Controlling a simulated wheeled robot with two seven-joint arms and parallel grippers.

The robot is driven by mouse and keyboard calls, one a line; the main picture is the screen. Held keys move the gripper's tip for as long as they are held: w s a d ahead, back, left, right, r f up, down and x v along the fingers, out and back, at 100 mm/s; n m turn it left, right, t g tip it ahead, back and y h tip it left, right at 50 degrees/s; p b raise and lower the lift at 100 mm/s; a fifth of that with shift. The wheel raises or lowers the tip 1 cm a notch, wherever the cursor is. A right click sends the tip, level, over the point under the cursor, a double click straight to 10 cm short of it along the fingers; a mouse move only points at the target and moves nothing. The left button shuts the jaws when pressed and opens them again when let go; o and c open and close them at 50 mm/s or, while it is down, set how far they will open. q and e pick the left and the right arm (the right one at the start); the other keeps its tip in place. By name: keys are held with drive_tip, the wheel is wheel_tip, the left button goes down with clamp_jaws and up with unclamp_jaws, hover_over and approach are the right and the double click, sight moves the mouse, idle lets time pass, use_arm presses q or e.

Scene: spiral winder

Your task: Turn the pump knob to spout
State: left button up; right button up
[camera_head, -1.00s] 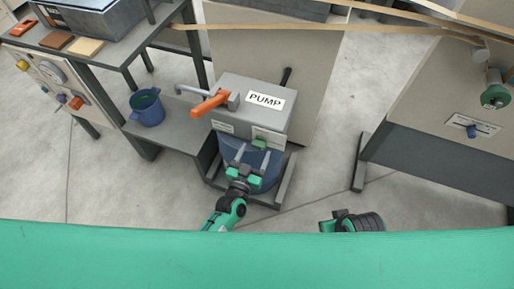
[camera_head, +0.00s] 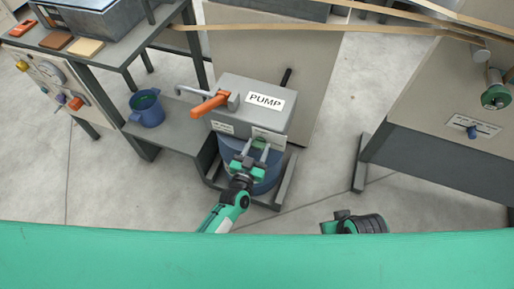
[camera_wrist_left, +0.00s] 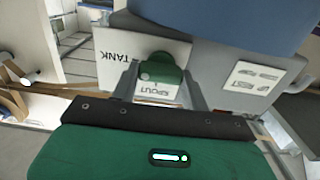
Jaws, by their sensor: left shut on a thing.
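The grey pump box (camera_head: 228,88) carries a PUMP label and an orange lever (camera_head: 209,104) on top. The green pump knob (camera_head: 260,139) is on its front face, partly hidden by my left gripper (camera_head: 258,150). In the left wrist view the two fingers stand on either side of the green knob (camera_wrist_left: 160,68), and the gripper is shut on it. Labels reading TANK (camera_wrist_left: 125,50) and SPOUT (camera_wrist_left: 157,90) appear upside down by the knob. A dark part of my right arm shows at the bottom; its fingers are out of view.
A blue bucket (camera_head: 147,108) stands on a low grey shelf (camera_head: 178,128) under the pump's pipe, left of the pump box. A blue drum (camera_head: 228,180) stands below the pump box. Beige machine panels stand behind and to the right. Open floor lies between them.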

use_arm(q)
drive_tip(key=n, duration=0.4)
drive_tip(key=shift+n, duration=0.4)
drive_tip(key=n, duration=0.2)
drive_tip(key=shift+a+f+n, duration=0.1)
drive_tip(key=shift+n, duration=0.3)
drive_tip(key=n+b, duration=0.1)
drive_tip(key=n, duration=0.2)
drive_tip(key=shift+f+n, duration=0.1)
drive_tip(key=shift+n, duration=0.2)
drive_tip(key=n+b, duration=0.1)
drive_tip(key=n, duration=0.2)
drive_tip(key=shift+n, duration=0.3)
drive_tip(key=shift+a+n+b, duration=0.1)
drive_tip(key=shift+n+b, duration=0.5)
drive_tip(key=shift+n, duration=1)
use_arm(e)
drive_tip(key=shift+w+a+r+t+y, duration=0.3)
drive_tip(key=shift+a+r+t, duration=0.3)
drive_tip(key=shift+r, duration=0.15)
drive_tip(key=shift+w+a+r+t+y, duration=0.2)
drive_tip(key=shift+w+a+r+t, duration=0.1)
drive_tip(key=shift+a+r+t, duration=0.35)
drive_tip(key=shift+d, duration=0.1)
use_arm(q)
drive_tip(key=o, duration=1)
